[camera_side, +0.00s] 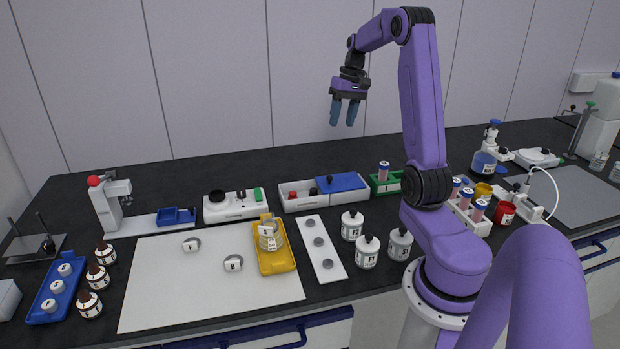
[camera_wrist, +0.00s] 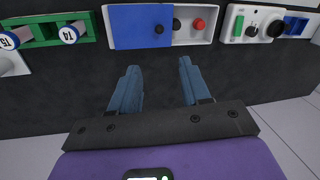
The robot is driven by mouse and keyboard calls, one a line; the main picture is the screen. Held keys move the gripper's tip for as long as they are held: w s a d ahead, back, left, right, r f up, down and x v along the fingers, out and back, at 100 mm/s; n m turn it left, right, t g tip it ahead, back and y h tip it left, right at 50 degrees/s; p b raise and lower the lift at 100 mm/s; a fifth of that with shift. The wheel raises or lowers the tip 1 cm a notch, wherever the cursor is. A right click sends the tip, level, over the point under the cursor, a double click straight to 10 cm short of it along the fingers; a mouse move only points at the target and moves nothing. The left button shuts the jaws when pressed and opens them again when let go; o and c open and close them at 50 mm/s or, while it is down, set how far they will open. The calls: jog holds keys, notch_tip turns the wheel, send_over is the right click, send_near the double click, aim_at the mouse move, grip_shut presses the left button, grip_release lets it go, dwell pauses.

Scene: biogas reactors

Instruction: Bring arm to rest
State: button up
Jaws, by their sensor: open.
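My gripper (camera_side: 345,111) hangs in the air above the back part of the black bench (camera_side: 200,168), pointing down, well clear of everything on it. Its two blue fingers are apart with nothing between them. The wrist view also shows my gripper (camera_wrist: 156,82) open and empty, with bare dark bench between and beyond the fingertips. My purple arm is raised and bent at the elbow.
A white tray with a blue lid (camera_side: 342,183) and a green rack (camera_side: 386,187) stand below my gripper. A yellow tray (camera_side: 276,262) lies on the white mat (camera_side: 190,290). Several labelled bottles (camera_side: 367,252) stand near the arm base. The air around the gripper is free.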

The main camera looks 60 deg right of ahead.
jog(key=w+a+n+g, duration=0.1)
jog(key=a+n, duration=0.2)
jog(key=a, duration=0.7)
jog(key=w+a+n, duration=0.2)
jog(key=a+n, duration=0.1)
jog(key=a, duration=0.7)
jog(key=s+a+f+n+h, duration=0.1)
jog(key=s+a+n, duration=0.55)
jog(key=a, duration=0.75)
jog(key=s+a+f+n, duration=0.1)
jog(key=s+a+n, duration=0.1)
jog(key=s, duration=0.7)
jog(key=s+a+f+n, duration=0.2)
jog(key=s+n, duration=0.3)
jog(key=s, duration=0.4)
jog(key=shift+s+a+f, duration=0.15)
jog(key=shift+a+f, duration=0.05)
jog(key=shift+a, duration=0.65)
